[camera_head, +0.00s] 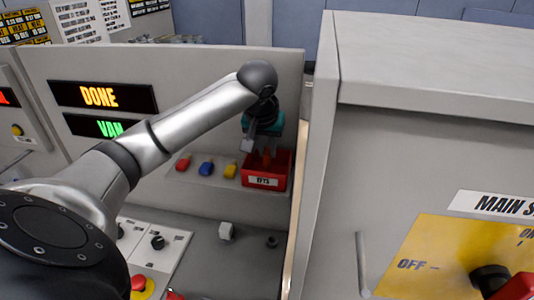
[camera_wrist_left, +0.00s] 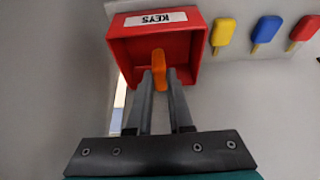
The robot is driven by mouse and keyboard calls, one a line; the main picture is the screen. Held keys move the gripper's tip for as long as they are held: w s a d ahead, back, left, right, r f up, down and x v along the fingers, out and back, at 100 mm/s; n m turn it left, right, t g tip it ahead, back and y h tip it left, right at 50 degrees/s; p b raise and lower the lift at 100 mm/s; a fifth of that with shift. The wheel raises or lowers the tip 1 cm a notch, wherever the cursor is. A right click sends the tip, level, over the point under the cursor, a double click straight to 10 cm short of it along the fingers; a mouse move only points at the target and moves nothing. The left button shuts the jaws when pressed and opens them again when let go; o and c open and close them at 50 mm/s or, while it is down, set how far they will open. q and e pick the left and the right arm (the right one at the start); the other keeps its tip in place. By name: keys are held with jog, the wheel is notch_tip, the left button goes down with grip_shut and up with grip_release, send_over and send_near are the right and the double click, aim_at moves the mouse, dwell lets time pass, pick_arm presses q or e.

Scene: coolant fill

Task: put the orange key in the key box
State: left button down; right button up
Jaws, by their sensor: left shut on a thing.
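The red key box (camera_head: 283,172), labelled KEYS, is fixed on the grey panel near its right end. In the left wrist view, the open key box (camera_wrist_left: 196,42) fills the upper middle, label upside down. My left gripper (camera_head: 266,147) is above the box, pointing down. It is shut on the orange key (camera_wrist_left: 159,66), held between the fingertips. In the head view the orange key (camera_head: 267,156) shows at the box's opening. I cannot tell how deep it sits or whether it touches the box. My right gripper is not in view.
Red (camera_head: 183,163), blue (camera_head: 206,168) and yellow (camera_head: 230,171) keys stand in a row left of the box. A tall grey cabinet (camera_head: 400,150) stands close on the right. A lower console with knobs (camera_head: 157,242) lies below. The panel display reads DONE (camera_head: 99,97).

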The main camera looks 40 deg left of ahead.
pick_arm(q)
jog(key=shift+f, duration=0.8)
jog(key=shift+f, duration=0.15)
jog(key=c, duration=0.8)
grip_release()
jog(key=shift+s+r, duration=0.1)
jog(key=shift+r, duration=0.5)
jog(key=v, duration=1.1)
jog(key=shift+s, duration=0.15)
